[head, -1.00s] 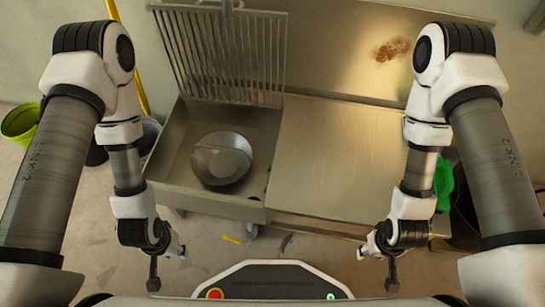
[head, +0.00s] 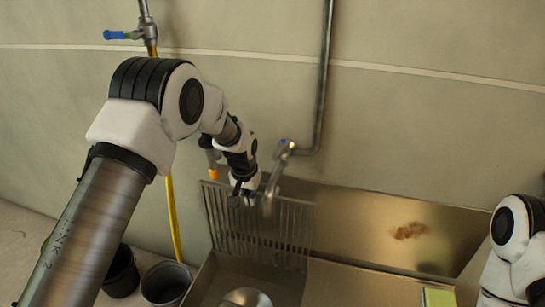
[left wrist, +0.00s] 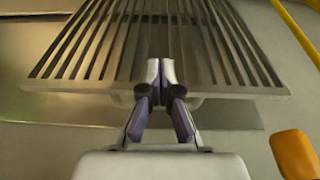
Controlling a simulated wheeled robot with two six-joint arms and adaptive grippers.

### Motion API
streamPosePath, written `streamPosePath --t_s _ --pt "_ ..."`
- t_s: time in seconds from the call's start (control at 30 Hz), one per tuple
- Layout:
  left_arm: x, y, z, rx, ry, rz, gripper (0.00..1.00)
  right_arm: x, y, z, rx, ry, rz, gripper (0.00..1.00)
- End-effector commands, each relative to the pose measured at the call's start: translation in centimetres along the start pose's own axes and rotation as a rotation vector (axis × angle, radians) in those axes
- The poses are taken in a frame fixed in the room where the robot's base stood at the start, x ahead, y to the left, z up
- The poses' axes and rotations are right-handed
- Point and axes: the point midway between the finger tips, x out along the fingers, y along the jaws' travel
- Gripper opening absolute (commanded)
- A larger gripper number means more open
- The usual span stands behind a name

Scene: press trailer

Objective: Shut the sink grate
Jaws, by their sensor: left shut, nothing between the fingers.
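The sink grate (head: 262,235), a rack of parallel metal bars, stands raised at the back of the metal sink (head: 203,282). My left gripper (head: 243,197) is shut and empty, close to the grate's top edge. In the left wrist view the grate (left wrist: 100,50) fills the upper middle, and the closed fingertips of the left gripper (left wrist: 160,68) overlap its near edge. I cannot tell whether they touch the bars. My right gripper is out of view; only part of that arm shows at the right edge.
A tap (head: 280,165) with a pipe rises just right of the left gripper. An orange-tipped piece (head: 213,173) hangs beside my left wrist, and shows large in the wrist view (left wrist: 295,154). A yellow hose (head: 172,215) runs down the wall. Dark buckets (head: 166,284) stand left of the sink.

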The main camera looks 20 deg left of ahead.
Motion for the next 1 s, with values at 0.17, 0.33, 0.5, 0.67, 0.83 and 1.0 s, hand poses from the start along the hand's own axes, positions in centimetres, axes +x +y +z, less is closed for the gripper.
streamPosePath --t_s 0.17,0.33,0.5,0.67,0.83,1.0 --pt "-9.2 0.3 -4.4 0.005 0.108 -0.001 0.0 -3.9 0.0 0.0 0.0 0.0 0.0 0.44" --pt "-7.7 0.2 -4.6 0.005 0.111 -0.001 0.0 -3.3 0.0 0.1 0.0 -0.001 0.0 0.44" --pt "-4.4 0.2 -4.9 0.005 0.112 -0.001 0.0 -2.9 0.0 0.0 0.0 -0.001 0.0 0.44" --pt "-1.2 0.2 -5.2 0.005 0.111 -0.002 0.0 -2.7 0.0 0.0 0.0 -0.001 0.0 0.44" --pt "0.6 0.2 -5.5 0.005 0.113 -0.002 0.0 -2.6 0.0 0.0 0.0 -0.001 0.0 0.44" --pt "0.9 0.2 -5.5 0.005 0.113 -0.002 0.0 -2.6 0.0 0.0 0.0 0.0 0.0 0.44"
